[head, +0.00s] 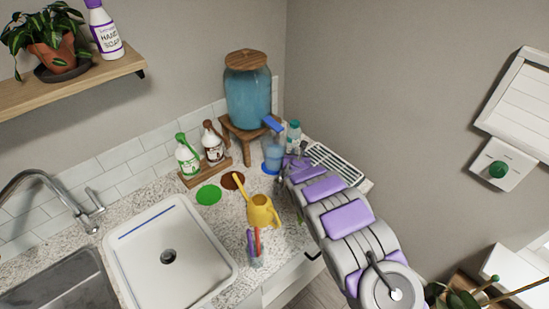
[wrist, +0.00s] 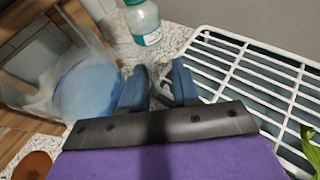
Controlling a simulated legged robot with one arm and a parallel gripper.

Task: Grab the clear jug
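The clear jug (head: 272,154) stands upright under the blue tap of the big water dispenser (head: 247,97), on a blue round mat (head: 270,171). It looks bluish. In the wrist view the jug (wrist: 82,85) is large at the left, see-through and blue low down. My gripper (head: 290,163) is low at the counter, just right of the jug. In the wrist view its two blue fingertips (wrist: 158,88) stand apart, right beside the jug. A greyish shape shows between them; I cannot tell whether it is the jug's handle.
A teal-capped bottle (wrist: 144,22) stands just beyond my fingers. A white wire rack (wrist: 245,75) lies to the right. A yellow watering can (head: 262,213), two pump bottles on a wooden tray (head: 207,173), a green mat (head: 208,194) and the sink (head: 165,290) are to the left.

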